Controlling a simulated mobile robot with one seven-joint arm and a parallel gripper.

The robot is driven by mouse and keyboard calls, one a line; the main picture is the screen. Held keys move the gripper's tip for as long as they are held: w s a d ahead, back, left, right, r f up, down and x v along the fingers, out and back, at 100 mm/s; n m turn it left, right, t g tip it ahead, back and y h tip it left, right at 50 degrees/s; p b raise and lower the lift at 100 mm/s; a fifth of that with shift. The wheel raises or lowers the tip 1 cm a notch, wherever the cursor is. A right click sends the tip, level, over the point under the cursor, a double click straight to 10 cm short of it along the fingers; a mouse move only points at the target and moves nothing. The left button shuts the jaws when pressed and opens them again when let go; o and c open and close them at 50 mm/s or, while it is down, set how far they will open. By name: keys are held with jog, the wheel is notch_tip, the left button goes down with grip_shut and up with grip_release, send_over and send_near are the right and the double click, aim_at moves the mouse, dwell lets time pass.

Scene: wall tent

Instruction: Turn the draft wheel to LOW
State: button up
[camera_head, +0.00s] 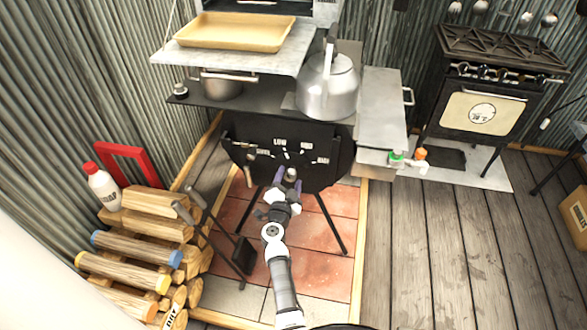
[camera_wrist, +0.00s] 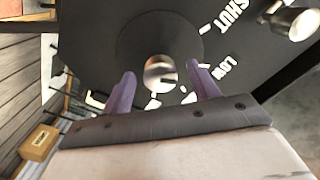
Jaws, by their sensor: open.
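The black stove front (camera_head: 335,165) carries white labels reading SHUT, LOW, MID and one more at the right, set in an arc above the draft wheel. The draft wheel shows in the wrist view as a dark round disc (camera_wrist: 150,35) with a shiny rounded knob (camera_wrist: 161,78) at its middle. My gripper (camera_head: 289,178) is in front of the wheel, seen from above. In the wrist view its two purple fingers (camera_wrist: 161,70) are apart, one on each side of the knob. Whether they touch it I cannot tell. Which label the wheel points to is unclear.
A grey kettle (camera_head: 328,88) and a pot (camera_head: 222,84) stand on the stove top, below a shelf with a tan tray (camera_head: 235,32). Stacked firewood (camera_head: 135,245) and fire tools (camera_head: 215,235) are at left.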

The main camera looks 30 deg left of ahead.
jog(key=p+v, duration=0.3)
jog(key=v, duration=0.4)
dwell(0.6)
